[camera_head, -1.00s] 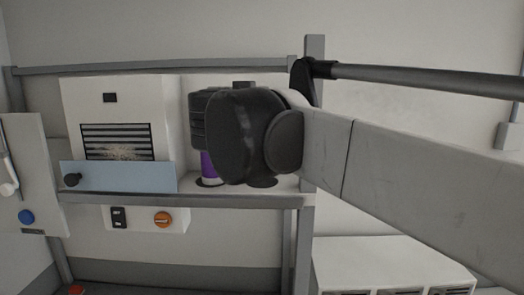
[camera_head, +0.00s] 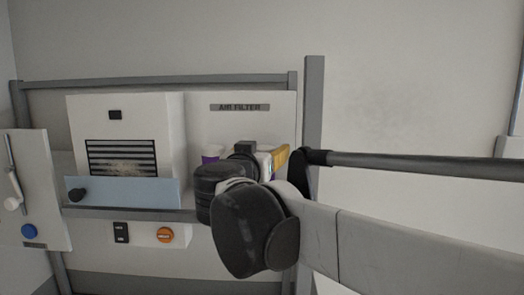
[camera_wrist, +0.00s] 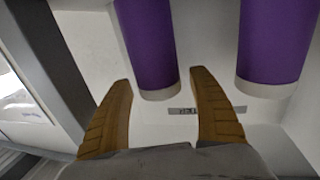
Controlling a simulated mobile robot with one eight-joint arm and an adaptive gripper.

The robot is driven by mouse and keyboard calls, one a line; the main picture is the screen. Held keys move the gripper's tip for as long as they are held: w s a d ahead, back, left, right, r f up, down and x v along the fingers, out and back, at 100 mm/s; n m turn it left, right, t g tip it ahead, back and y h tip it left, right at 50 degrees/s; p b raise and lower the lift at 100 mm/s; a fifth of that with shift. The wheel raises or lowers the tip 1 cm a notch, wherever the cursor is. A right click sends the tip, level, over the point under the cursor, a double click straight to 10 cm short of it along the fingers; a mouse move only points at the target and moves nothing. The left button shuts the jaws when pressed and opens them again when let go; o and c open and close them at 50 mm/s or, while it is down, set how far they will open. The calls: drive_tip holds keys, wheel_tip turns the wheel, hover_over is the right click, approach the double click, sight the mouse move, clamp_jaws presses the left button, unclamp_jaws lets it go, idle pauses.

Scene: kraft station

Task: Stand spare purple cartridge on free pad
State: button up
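Two purple cartridges with pale end caps hang into the wrist view from its top edge. One cartridge (camera_wrist: 150,45) is in line with the gap between my fingers; the other (camera_wrist: 272,45) is to the right. My gripper (camera_wrist: 161,77) has its two tan fingers spread, with a visible gap at the right finger. I cannot tell whether the left finger touches the cartridge. In the head view, a purple cartridge (camera_head: 211,158) shows behind my wrist, and one tan finger (camera_head: 281,157) shows to its right. My arm hides the pads.
A white unit with a dark vent (camera_head: 120,155) and a blue front panel (camera_head: 125,192) stands on the shelf at left. An "AIR FILTER" label (camera_head: 240,107) is on the back panel. A grey post (camera_head: 313,120) stands right of the shelf.

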drive_tip(key=shift+s+r, duration=0.15)
drive_tip(key=shift+r, duration=0.05)
drive_tip(key=s+a+r+n+t+y+b, duration=0.25)
drive_tip(key=s+y, duration=0.25)
drive_tip(key=s, duration=0.5)
drive_tip(key=s+d+f+n+g+y, duration=0.1)
drive_tip(key=s+d+f+g, duration=0.15)
drive_tip(key=f, duration=0.55)
drive_tip(key=s+d+f+n+g+y, duration=0.2)
drive_tip(key=d+f+g, duration=0.1)
drive_tip(key=f, duration=0.5)
drive_tip(key=s+d+f+n+g+y, duration=0.1)
drive_tip(key=s+d+f+g, duration=0.1)
drive_tip(key=f, duration=0.5)
drive_tip(key=s+d+f+m+g+h, duration=0.2)
drive_tip(key=s+d+f, duration=0.3)
drive_tip(key=d+f, duration=0.1)
drive_tip(key=s+d+f+m+g+h, duration=0.1)
drive_tip(key=s+d+f+g+h, duration=0.1)
drive_tip(key=s+d+f, duration=0.3)
wheel_tip(320, 180, down, 4)
drive_tip(key=shift+s+d+f+m+g+h, duration=0.3)
drive_tip(key=shift+d+g, duration=0.4)
drive_tip(key=shift+d, duration=0.45)
